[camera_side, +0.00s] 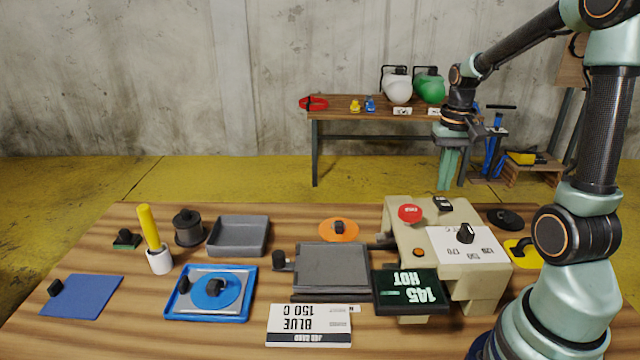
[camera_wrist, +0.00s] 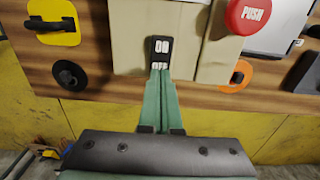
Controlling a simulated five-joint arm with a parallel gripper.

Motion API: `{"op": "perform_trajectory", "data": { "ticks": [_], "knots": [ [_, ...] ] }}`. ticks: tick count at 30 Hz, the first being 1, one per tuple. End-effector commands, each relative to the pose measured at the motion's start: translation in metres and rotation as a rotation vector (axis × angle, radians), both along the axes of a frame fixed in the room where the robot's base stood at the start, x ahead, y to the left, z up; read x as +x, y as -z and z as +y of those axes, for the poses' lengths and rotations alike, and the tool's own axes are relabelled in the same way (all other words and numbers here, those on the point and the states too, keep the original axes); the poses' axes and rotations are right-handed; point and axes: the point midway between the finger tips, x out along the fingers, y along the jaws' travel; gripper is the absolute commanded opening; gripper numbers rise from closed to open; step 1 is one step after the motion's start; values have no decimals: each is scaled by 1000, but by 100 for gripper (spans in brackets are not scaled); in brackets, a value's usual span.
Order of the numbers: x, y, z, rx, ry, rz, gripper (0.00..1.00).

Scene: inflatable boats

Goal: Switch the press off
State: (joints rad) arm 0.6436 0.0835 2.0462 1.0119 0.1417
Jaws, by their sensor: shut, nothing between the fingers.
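The beige press (camera_side: 393,215) stands at the right of the table. Its black rocker switch (camera_side: 443,203) is on top near the back edge; in the wrist view the switch (camera_wrist: 161,46) shows white lettering, with OFF at the end nearest my fingers. I cannot tell which way the rocker is tilted. My gripper (camera_side: 445,186) is shut and empty, pointing down just behind the switch. In the wrist view its green fingertips (camera_wrist: 160,75) lie over or right beside the OFF end; contact is unclear.
A red PUSH button (camera_side: 411,213), a black dial knob (camera_side: 465,233) and an orange button or lamp (camera_side: 418,252) are on the press. The grey platen (camera_side: 331,268) lies left of it. A job card (camera_side: 309,325) reads BLUE 150 C. A black disc (camera_wrist: 70,74) lies behind.

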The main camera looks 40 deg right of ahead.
Motion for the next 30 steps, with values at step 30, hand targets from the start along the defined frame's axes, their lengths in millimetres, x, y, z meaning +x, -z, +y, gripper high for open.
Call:
{"op": "perform_trajectory", "data": {
  "ticks": [30],
  "knots": [
    [0, -49, 0, 0, -1, 0, 0]
  ]
}}
